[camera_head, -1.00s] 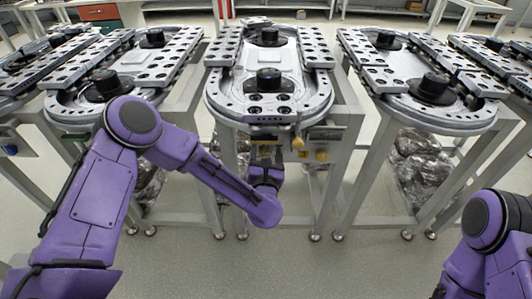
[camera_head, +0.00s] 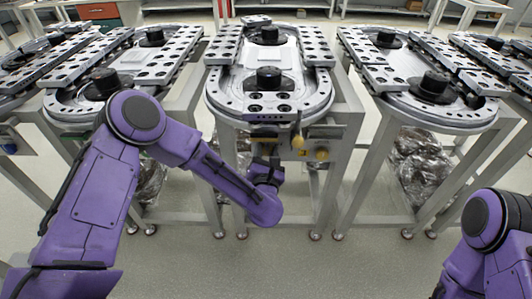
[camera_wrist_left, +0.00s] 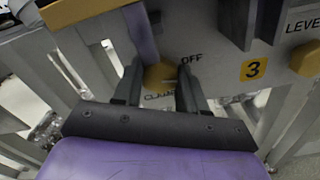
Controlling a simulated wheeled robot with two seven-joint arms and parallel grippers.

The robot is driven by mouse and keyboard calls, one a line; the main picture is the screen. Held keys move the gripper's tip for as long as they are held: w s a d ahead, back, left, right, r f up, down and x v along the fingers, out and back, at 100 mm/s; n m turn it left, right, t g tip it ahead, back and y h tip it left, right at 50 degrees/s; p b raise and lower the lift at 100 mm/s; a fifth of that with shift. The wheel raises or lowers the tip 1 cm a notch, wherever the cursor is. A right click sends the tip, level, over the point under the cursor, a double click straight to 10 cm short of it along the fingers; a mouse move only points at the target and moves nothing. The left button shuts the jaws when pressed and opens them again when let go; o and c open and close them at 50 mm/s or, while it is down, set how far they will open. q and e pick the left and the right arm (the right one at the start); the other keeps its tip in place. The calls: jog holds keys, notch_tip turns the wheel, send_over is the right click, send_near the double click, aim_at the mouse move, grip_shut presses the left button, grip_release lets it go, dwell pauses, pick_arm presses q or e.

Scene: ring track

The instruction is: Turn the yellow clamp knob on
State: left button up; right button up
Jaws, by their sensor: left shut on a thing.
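The yellow clamp knob (camera_wrist_left: 158,75) is on the panel in the left wrist view, with the words OFF and CLAMP printed beside it. My left gripper (camera_wrist_left: 158,84) has its two dark fingers on either side of the knob and is shut on it. In the head view my left gripper (camera_head: 267,160) is at the front of the middle track station, below its rounded end; the clamp knob cannot be made out there. My right gripper is out of view; only part of the right arm shows.
A second yellow knob (camera_wrist_left: 305,58), labelled LEVEL, sits right of a yellow 3 plate (camera_wrist_left: 254,69). In the head view a yellow ball-ended lever (camera_head: 297,141) hangs close right of my gripper. The middle ring track (camera_head: 268,103) is above; similar stations stand on both sides.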

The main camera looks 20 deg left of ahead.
pick_arm(q)
jog(key=m, duration=0.3)
jog(key=shift+d+m, duration=0.1)
jog(key=shift+m, duration=0.3)
jog(key=m, duration=0.3)
jog(key=shift+f+m, duration=0.1)
jog(key=shift+m, duration=0.2)
jog(key=m, duration=0.4)
jog(key=shift+m, duration=0.3)
jog(key=shift+f+m+p, duration=0.1)
jog(key=shift+m+p, duration=0.3)
jog(key=shift+m, duration=1.4)
jog(key=o, duration=1.1)
jog(key=shift+c, duration=0.2)
jog(key=v, duration=1)
jog(key=shift+s+b, duration=0.3)
jog(key=shift+b, duration=0.15)
